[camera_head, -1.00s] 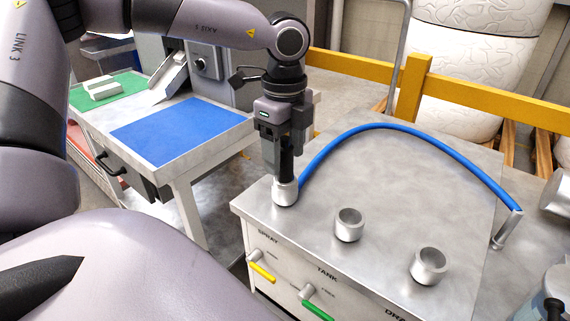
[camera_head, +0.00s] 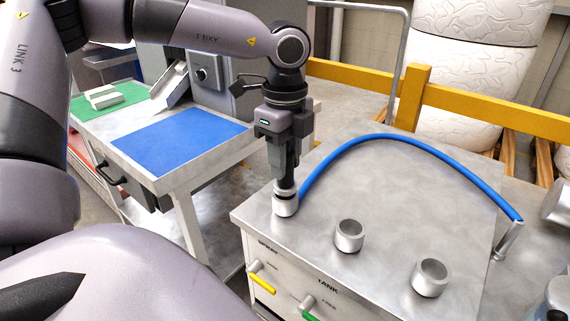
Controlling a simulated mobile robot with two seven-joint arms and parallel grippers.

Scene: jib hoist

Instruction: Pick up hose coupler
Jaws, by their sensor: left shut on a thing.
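My left gripper (camera_head: 286,178) points straight down over the SPRAY end of the metal cabinet top. It is shut on the hose coupler (camera_head: 285,189), a small silver piece at the near end of the blue hose (camera_head: 395,137). The fingers hide much of the coupler. Directly below is the SPRAY socket (camera_head: 285,207), a short silver cup. A thin dark line shows between coupler and socket; I cannot tell whether the coupler is fully clear of it. My right gripper is not in view.
Two open silver sockets stand on the cabinet top, the TANK one (camera_head: 349,236) and another to its right (camera_head: 430,277). The hose arches to a metal pipe (camera_head: 507,241). A yellow rail (camera_head: 490,111) runs behind. A table with a blue mat (camera_head: 178,137) is at left.

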